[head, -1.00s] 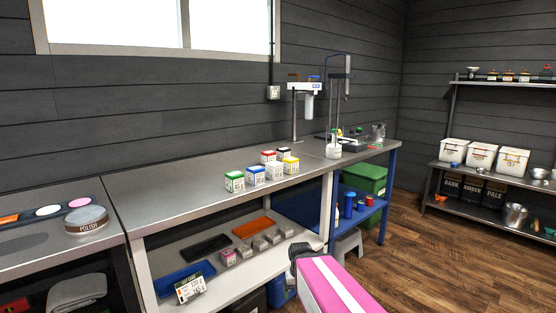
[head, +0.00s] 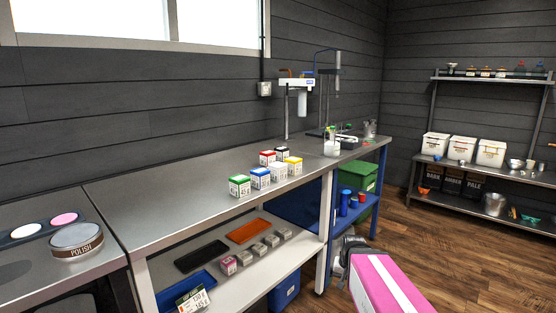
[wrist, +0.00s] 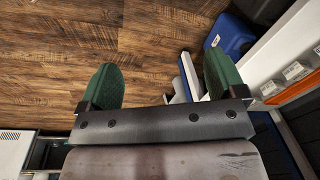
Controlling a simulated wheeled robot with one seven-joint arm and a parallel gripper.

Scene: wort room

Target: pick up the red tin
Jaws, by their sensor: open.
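The red tin (head: 267,158) is a small pale box with a red top on the steel bench, at the back left of a cluster of similar tins. The tins in front partly hide it. My gripper (wrist: 162,80) is open and empty in the wrist view, its two green fingers wide apart above bare wood floor. In the head view my pink arm reaches in from the lower right, with its end low beside the bench, well apart from the red tin. The red tin does not show in the wrist view.
Green (head: 239,186), blue (head: 260,178), white (head: 278,172), yellow (head: 293,166) and black (head: 282,153) topped tins crowd around the red one. The bench (head: 170,200) is clear to their left. A lower shelf (head: 240,283) holds trays and small boxes.

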